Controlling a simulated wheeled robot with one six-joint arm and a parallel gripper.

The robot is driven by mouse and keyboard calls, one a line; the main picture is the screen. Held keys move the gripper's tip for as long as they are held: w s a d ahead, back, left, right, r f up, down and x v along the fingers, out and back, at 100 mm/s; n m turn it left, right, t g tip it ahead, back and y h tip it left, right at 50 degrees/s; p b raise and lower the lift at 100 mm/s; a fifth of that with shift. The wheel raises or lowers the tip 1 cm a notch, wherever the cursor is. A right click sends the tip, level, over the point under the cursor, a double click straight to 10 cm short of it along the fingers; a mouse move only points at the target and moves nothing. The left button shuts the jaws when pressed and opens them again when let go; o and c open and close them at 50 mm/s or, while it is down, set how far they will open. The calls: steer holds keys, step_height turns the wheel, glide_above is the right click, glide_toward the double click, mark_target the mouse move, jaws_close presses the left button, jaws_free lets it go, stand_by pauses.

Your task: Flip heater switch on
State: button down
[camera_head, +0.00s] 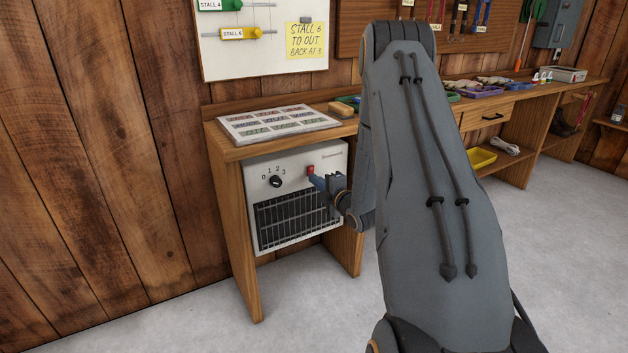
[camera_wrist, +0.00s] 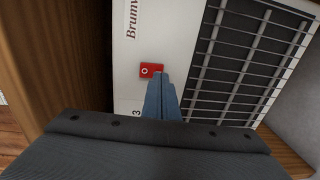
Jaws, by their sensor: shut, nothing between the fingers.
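A white heater (camera_head: 290,185) with a dark grille is set under the left end of the wooden bench. A red switch (camera_head: 311,169) sits on its upper right front, right of a black dial marked 0 to 3. My gripper (camera_head: 314,178) is shut and empty, with its tips at or just in front of the red switch. In the wrist view the red switch (camera_wrist: 151,70) shows a white "0" mark, and my gripper's blue fingertips (camera_wrist: 161,80) are beside it and cover part of it. I cannot tell whether they touch it.
The wooden bench (camera_head: 222,143) carries a sheet of coloured labels (camera_head: 276,123) above the heater. Its side panels flank the heater closely. A yellow tray (camera_head: 481,158) sits on a lower shelf at right. The grey floor (camera_head: 200,315) in front is clear.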

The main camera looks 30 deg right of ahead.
steer(key=s+f+p, duration=0.1)
steer(key=s+p, duration=0.1)
steer(key=s, duration=1.1)
steer(key=shift+d+f, duration=0.25)
steer(key=shift+d, duration=0.1)
